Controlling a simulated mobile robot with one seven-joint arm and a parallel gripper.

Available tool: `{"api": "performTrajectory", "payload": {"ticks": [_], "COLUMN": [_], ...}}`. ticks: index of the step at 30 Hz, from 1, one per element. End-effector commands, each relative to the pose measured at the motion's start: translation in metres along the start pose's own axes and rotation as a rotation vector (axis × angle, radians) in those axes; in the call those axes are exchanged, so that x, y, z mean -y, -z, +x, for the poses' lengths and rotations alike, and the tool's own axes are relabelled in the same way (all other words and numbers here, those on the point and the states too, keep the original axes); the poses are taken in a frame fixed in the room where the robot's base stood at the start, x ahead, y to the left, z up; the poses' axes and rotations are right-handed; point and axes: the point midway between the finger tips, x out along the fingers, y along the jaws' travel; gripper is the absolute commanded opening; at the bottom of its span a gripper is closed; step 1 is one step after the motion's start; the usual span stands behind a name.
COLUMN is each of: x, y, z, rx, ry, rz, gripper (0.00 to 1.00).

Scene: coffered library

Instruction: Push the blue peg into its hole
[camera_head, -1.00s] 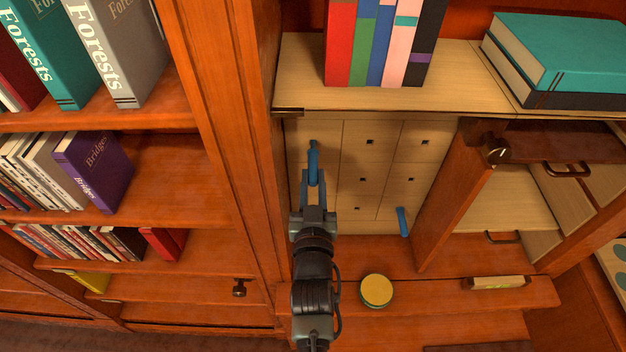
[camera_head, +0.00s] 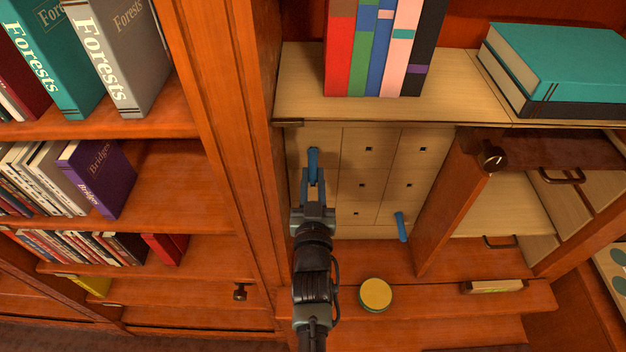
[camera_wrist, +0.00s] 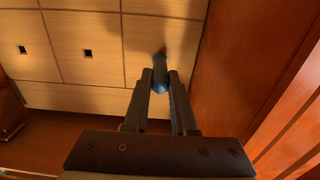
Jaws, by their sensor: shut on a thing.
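A blue peg (camera_head: 313,160) is between the fingertips of my gripper (camera_head: 313,184) in the head view, in front of the upper left part of a pale wooden panel (camera_head: 387,166). My gripper is shut on it. In the wrist view my gripper (camera_wrist: 160,82) holds the dark blue peg (camera_wrist: 160,76), whose far end points at the panel and meets its shadow there. The peg's hole is hidden, and I cannot tell how deep the tip sits. A second blue peg (camera_head: 401,228) sticks out of the panel's lower right.
Several small square holes (camera_head: 368,149) dot the panel. A wooden upright (camera_head: 268,180) stands close to the left of my gripper. A shelf with books (camera_head: 295,85) overhangs the panel. A yellow-topped round tin (camera_head: 376,294) stands on the ledge to the lower right.

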Motion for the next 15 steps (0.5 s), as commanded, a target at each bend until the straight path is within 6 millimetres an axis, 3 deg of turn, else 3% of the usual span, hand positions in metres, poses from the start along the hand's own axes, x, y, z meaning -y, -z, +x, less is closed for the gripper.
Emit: {"api": "performTrajectory", "payload": {"ticks": [7,8,13,15], "x": [-0.0002,-0.0001,-0.0001,-0.0001], "y": [0.0009,0.0007,0.0004,0.0003], "z": [0.0063,0.0062,0.0058,0.0057], "rx": [-0.001,-0.001,0.0,0.0], "ry": [0.0,0.0,0.0,0.0], "rz": [-0.002,-0.002,-0.002,-0.002], "gripper": [0.0,0.28,0.59,0.59]}}
